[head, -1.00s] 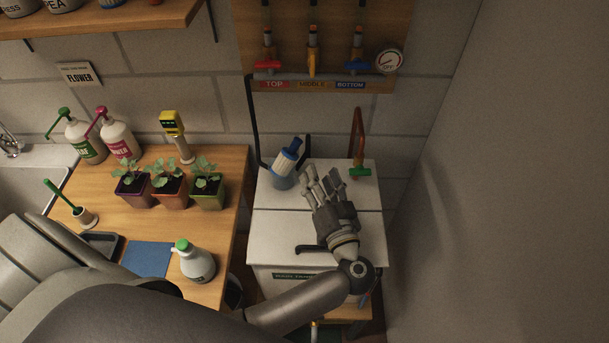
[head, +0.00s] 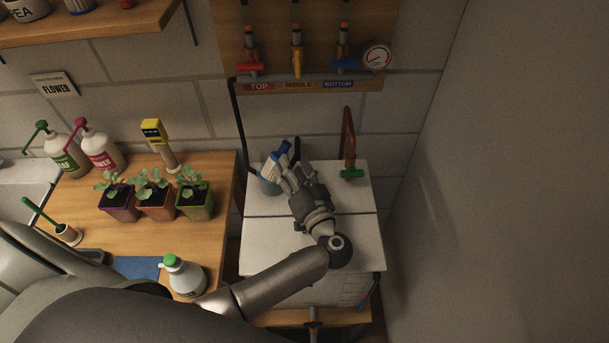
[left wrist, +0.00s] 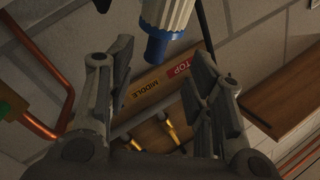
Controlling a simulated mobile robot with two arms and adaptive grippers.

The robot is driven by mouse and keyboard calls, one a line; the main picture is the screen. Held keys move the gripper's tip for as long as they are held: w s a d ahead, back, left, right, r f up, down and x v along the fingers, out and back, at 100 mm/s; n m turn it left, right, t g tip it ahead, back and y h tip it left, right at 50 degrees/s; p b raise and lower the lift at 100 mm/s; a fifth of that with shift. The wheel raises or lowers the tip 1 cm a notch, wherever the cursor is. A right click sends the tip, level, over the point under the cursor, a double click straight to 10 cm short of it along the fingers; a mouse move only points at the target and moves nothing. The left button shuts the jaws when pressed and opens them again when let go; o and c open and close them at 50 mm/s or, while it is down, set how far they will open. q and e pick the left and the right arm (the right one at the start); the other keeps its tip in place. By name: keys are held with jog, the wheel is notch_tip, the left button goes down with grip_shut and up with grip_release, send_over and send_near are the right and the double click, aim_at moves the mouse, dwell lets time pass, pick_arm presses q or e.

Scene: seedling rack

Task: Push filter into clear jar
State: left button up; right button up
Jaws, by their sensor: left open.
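The filter, white and ribbed with a blue end (head: 279,157), leans tilted in the clear jar (head: 268,184) at the back left of the white tank top. How deep it sits in the jar is hard to tell. My left gripper (head: 293,176) is right beside the filter, on its right side, and hides part of it and the jar. In the left wrist view the filter (left wrist: 167,14) enters from the top, its blue end in front of the open fingers (left wrist: 163,62). I see no clear contact. My right gripper is out of view.
The white tank (head: 345,228) has free room on its top to the right. A copper pipe with a green valve (head: 351,173) stands at its back right. Coloured valves and a gauge (head: 377,55) hang on the wall.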

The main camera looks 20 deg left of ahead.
aim_at(286, 152)
pick_arm(q)
jog(key=x, duration=0.5)
jog(key=shift+d+p, duration=0.15)
jog(key=shift+p, duration=0.25)
jog(key=x, duration=0.3)
jog(key=shift+w+d+f, duration=0.15)
jog(key=shift+w, duration=0.05)
jog(key=shift+s, duration=0.2)
jog(key=shift+c, duration=1.6)
jog(key=shift+s+d, duration=0.1)
jog(key=c, duration=0.5)
grip_shut()
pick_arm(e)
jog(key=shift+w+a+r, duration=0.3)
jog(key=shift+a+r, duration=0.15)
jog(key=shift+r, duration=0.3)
